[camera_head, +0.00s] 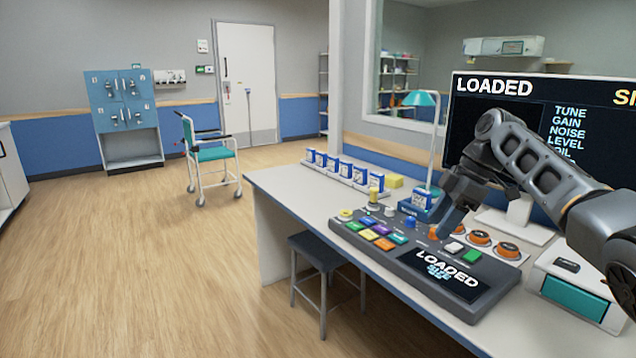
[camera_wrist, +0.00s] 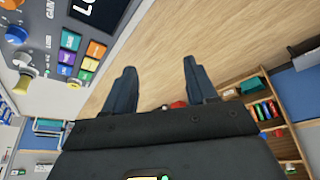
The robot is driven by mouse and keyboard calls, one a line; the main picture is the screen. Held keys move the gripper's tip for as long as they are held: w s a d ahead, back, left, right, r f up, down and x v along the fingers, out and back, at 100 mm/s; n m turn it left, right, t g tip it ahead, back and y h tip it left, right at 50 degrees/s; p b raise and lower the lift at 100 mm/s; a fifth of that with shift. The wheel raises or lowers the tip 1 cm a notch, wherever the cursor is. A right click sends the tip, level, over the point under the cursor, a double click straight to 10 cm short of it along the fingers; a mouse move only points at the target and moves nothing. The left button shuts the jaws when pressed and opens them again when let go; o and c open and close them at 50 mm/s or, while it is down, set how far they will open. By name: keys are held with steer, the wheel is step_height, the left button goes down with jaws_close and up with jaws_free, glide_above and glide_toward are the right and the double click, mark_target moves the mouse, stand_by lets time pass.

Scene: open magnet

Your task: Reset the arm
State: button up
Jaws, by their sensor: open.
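My arm (camera_head: 550,165) reaches in from the right over the desk. My gripper (camera_head: 452,205) is above the back of the dark control console (camera_head: 400,262), beside a blue-and-white box (camera_head: 422,198) in a blue holder. In the wrist view my gripper (camera_wrist: 159,72) has its two dark fingers spread apart with nothing between them; wooden floor shows beyond. The console (camera_wrist: 65,15) shows at the upper left there, with its knobs and coloured buttons. From the head view I cannot tell whether the fingers touch anything. The console screen and the monitor (camera_head: 540,130) read "LOADED".
Several blue-and-white boxes (camera_head: 343,172) stand in a row along the desk (camera_head: 290,195). A teal lamp (camera_head: 421,98) rises behind the console. A white device (camera_head: 585,285) sits at the right. A stool (camera_head: 318,255) and a wheeled chair (camera_head: 212,155) stand on otherwise open floor.

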steer(key=s+a+f+m+t, duration=0.1)
steer(key=s+a+f+m, duration=0.3)
steer(key=f, duration=0.7)
steer(key=s+a+f+t, duration=0.2)
steer(key=a+f, duration=0.5)
steer(key=f, duration=0.5)
steer(key=s+a+f+m+t, duration=0.25)
steer(key=s+f, duration=0.35)
steer(key=s, duration=0.3)
steer(key=s+a+f+m+t, duration=0.1)
steer(key=s+a+f+m, duration=0.15)
steer(key=s+f, duration=0.45)
steer(key=s+d+r+m+t+h+p, duration=0.1)
steer(key=s+d+r+m+t+h, duration=0.15)
steer(key=s, duration=1.05)
steer(key=s+d+r+m+t+h, duration=0.1)
steer(key=s+d+r+m+t, duration=0.2)
steer(key=s, duration=1)
steer(key=s+d+r+m+t, duration=0.1)
steer(key=s+d+r, duration=0.2)
steer(key=s+r, duration=0.4)
steer(key=s+d+r+m+t+h, duration=0.1)
steer(key=s+r, duration=0.6)
steer(key=r, duration=0.8)
steer(key=shift+s+d+p, duration=0.35)
steer(key=shift+d+p, duration=0.05)
steer(key=shift+d, duration=0.5)
